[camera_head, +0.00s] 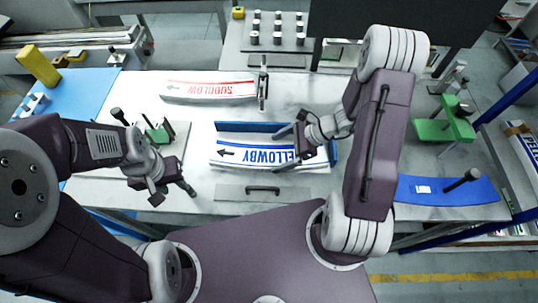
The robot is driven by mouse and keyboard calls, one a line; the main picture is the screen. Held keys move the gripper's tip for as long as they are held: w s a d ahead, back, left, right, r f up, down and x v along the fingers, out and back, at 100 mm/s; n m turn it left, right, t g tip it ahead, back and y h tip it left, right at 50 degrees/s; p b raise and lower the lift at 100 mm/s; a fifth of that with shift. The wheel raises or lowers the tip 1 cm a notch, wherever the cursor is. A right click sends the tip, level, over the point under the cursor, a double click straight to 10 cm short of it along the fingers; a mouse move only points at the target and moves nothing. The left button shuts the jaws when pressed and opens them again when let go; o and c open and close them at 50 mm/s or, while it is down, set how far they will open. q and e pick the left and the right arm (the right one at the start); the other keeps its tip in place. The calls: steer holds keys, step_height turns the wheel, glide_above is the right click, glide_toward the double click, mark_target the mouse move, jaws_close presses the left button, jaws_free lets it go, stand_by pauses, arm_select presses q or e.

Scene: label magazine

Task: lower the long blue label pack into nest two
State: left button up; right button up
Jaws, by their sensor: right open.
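The long blue label pack (250,155) is a curved white strip with blue lettering and a black arrow, in the middle of the table. It lies in front of a blue upright wall (245,127); I cannot tell which nest this is or whether the pack is fully seated. My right gripper (284,151) is open over the pack's right half and hides part of its lettering; contact is unclear. My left gripper (174,194) is open and empty, left of the pack, near the table's front edge.
A white pack with red lettering (210,86) lies behind, beside an upright metal bracket (263,85). A green fixture (442,131) and a blue curved plate with a black handle (445,191) are at right. A grey plate with a handle (262,194) lies in front. A yellow block (38,66) stands far left.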

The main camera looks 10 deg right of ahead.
mark_target(272, 155)
steer(key=x, duration=0.2)
steer(key=shift+a+f, duration=0.25)
steer(key=shift+w+f, duration=0.1)
steer(key=shift+f, duration=0.05)
steer(key=c, duration=1.9)
steer(key=shift+r, duration=0.55)
steer(key=r, duration=0.3)
steer(key=shift+s+a+r, duration=0.1)
steer(key=shift+s+r, duration=0.15)
steer(key=s, duration=0.1)
steer(key=s+r, duration=0.1)
steer(key=s+a+r, duration=0.1)
steer(key=s, duration=0.1)
steer(key=shift+r, duration=0.15)
steer(key=s+r+p, duration=0.1)
steer(key=s+p, duration=0.1)
steer(key=p, duration=0.4)
steer(key=s+a+r+p, duration=0.1)
steer(key=s+r+p, duration=0.1)
steer(key=p, duration=0.4)
steer(key=s+a+r+p, duration=0.1)
steer(key=s+p, duration=0.1)
steer(key=p, duration=0.3)
steer(key=shift+s+r+p, duration=0.15)
steer(key=shift+s+p, duration=0.25)
